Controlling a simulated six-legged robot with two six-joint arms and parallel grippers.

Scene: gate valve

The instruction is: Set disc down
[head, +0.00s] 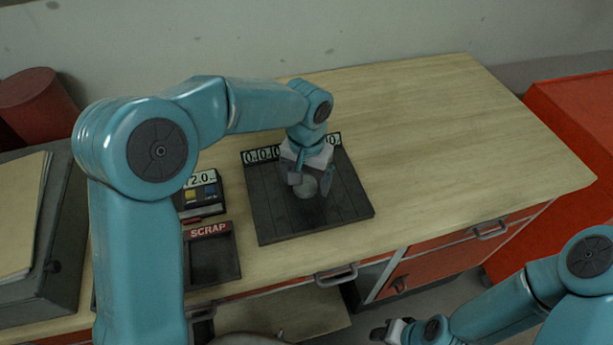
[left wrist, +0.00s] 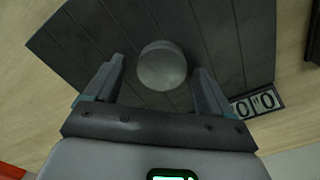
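A small grey round disc (head: 307,187) lies on the dark grooved board (head: 275,216), which has number labels along its back edge. My left gripper (head: 309,182) is right above the disc and points down at the board. In the left wrist view the disc (left wrist: 162,66) shows between and just beyond the fingertips (left wrist: 159,66), with a gap on both sides. The left fingers are apart and do not appear to touch it. My right gripper (head: 388,331) is low at the bottom of the head view, away from the bench; its fingers are too small to judge.
A dark tray marked SCRAP (head: 212,258) and a small box with coloured parts (head: 201,196) stand left of the board. A grey case (head: 40,240) is at far left. A red cabinet (head: 575,140) stands at right. The bench top (head: 430,130) is clear behind and right of the board.

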